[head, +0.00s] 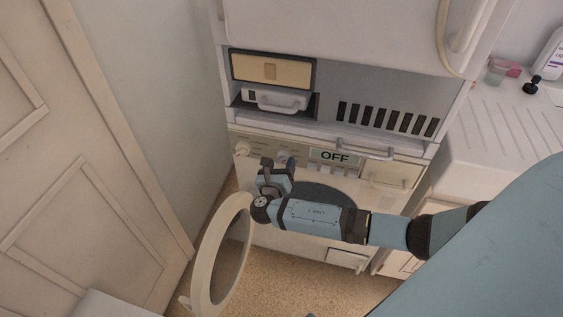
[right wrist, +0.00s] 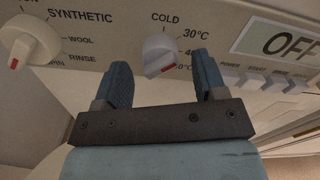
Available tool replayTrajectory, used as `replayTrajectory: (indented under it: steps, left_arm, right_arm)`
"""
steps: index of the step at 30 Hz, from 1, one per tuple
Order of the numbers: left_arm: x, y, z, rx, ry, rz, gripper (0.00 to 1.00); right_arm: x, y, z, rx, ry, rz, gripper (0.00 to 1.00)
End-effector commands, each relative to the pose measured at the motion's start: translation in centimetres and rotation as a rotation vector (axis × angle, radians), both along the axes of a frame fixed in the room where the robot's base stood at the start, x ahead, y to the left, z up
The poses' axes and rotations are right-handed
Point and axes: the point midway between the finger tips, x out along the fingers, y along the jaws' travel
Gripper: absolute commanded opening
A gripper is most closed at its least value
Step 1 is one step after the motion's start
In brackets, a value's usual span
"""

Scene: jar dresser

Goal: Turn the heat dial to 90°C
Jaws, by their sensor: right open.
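In the head view the dial (head: 282,155) sits on the washer's panel. My right gripper (right wrist: 161,62) is open, with one blue finger on each side of the dial in the picture; contact cannot be told. It also shows at the panel in the head view (head: 278,165). My left gripper is not in view.
A second white dial (right wrist: 29,41) with SYNTHETIC, WOOL and RINSE labels sits to the left. The display (right wrist: 285,42) reads OFF, with several buttons below. The round washer door (head: 205,252) stands open at the lower left, close to my right arm.

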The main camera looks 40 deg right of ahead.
Motion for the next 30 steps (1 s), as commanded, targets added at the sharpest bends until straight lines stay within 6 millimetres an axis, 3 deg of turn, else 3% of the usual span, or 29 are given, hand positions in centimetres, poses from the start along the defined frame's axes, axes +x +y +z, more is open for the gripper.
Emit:
replayTrajectory:
  steps: [4, 14, 20, 30]
  left_arm:
    - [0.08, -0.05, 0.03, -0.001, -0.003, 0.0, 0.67]
    - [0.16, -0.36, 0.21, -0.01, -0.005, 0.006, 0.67]
    - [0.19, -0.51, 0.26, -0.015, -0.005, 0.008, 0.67]
    - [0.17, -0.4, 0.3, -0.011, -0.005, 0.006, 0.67]
  right_arm:
    - [0.76, -0.99, -0.06, 0.0, 0.001, 0.0, 0.65]
    - [0.95, -1.18, -0.03, 0.001, 0.001, 0.0, 0.65]
    - [0.94, -1.16, -0.03, 0.001, 0.001, 0.0, 0.19]
    - [0.9, -1.13, -0.05, 0.023, -0.024, -0.001, 0.16]
